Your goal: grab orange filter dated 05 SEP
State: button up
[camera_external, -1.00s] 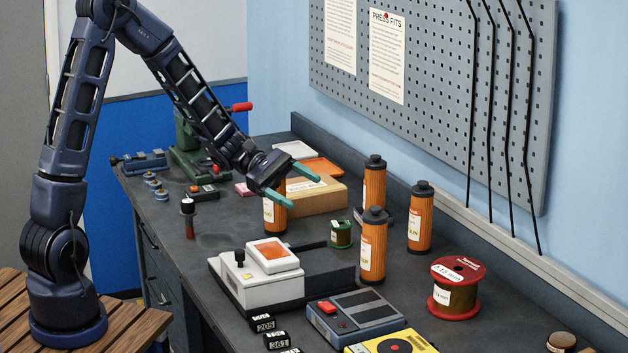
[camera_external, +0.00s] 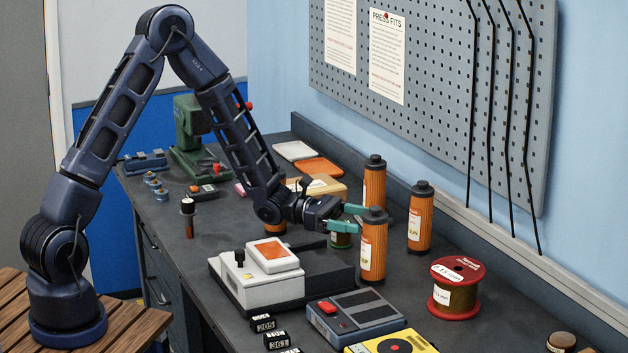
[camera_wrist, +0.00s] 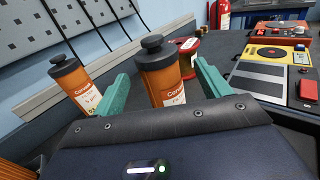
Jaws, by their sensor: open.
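Several orange filters with black caps and white labels stand upright on the bench. The front filter (camera_external: 373,248) is right in front of my gripper (camera_external: 350,218). My gripper is open, with its teal fingers pointing at this filter. In the wrist view the same filter (camera_wrist: 161,75) shows between the two fingers (camera_wrist: 160,88), and nothing is held. Another filter (camera_external: 420,220) stands to its right and shows at left in the wrist view (camera_wrist: 74,82). One more (camera_external: 374,186) stands behind. A further filter (camera_external: 274,227) is mostly hidden by my arm. The label dates are too small to read.
A white device with an orange top (camera_external: 262,275) stands left of the front filter. A red wire spool (camera_external: 456,288) stands at right. A grey box (camera_external: 355,315) lies in front.

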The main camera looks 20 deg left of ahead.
aim_at(384, 225)
jog(key=shift+s+d+f, duration=0.1)
jog(key=shift+s+d, duration=0.05)
jog(key=shift+d, duration=1.6)
jog(key=shift+s+d+f, duration=0.1)
jog(key=shift+d, duration=1.6)
jog(key=shift+r, duration=0.1)
jog(key=shift+c, duration=0.3)
grip_shut()
jog(key=shift+r, duration=0.1)
